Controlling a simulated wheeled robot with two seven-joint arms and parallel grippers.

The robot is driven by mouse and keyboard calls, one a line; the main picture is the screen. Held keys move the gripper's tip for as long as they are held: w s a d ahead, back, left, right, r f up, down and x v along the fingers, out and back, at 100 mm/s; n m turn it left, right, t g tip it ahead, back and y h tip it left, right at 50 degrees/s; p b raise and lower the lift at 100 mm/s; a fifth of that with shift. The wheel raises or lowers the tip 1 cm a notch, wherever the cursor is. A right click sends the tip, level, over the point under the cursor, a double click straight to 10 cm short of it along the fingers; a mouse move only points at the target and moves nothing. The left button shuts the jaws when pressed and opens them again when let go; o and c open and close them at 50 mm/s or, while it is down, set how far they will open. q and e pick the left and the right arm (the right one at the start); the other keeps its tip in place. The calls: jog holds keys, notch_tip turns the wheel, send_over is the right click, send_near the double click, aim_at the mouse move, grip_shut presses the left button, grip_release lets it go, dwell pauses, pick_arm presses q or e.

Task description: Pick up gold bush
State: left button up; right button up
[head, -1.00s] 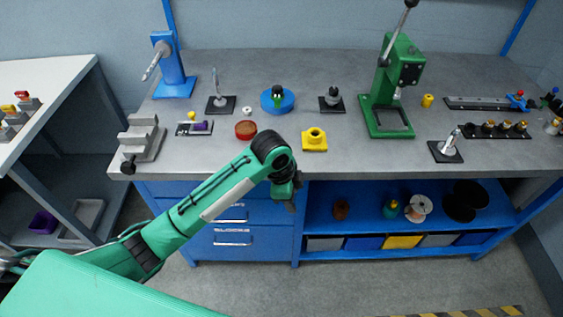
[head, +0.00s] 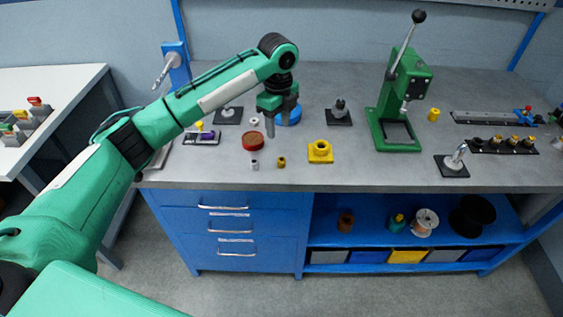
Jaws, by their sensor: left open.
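A small gold bush (head: 281,162) stands on the grey bench top near its front edge, right of a small silver bush (head: 255,164). My left gripper (head: 277,122) hangs fingers-down over the bench, behind the gold bush in the picture and apart from it. It is open, with nothing seen between its fingers. It partly hides a round blue fixture (head: 290,114). My right gripper is not in view.
A red round dish (head: 253,141) stands just left of the gold bush, and a yellow flanged block (head: 320,151) to its right. A green arbor press (head: 400,115) stands farther right. The bench front strip is mostly clear.

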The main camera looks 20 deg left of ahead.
pick_arm(q)
jog(key=p, duration=0.1)
send_over(281, 159)
jog(key=f, duration=0.6)
jog(key=shift+s+a+f, duration=0.1)
jog(key=shift+s+a, duration=0.1)
jog(key=shift+a, duration=0.1)
jog(key=shift+f, duration=0.6)
jog(key=shift+d+f+p, duration=0.15)
jog(key=shift+f+p, duration=0.15)
jog(key=shift+p, duration=0.05)
jog(key=f, duration=0.1)
jog(key=f+p, duration=0.1)
jog(key=f, duration=0.1)
jog(key=shift+w+d+f, duration=0.2)
jog(key=shift+f, duration=0.55)
jog(key=shift+c, duration=0.2)
grip_shut()
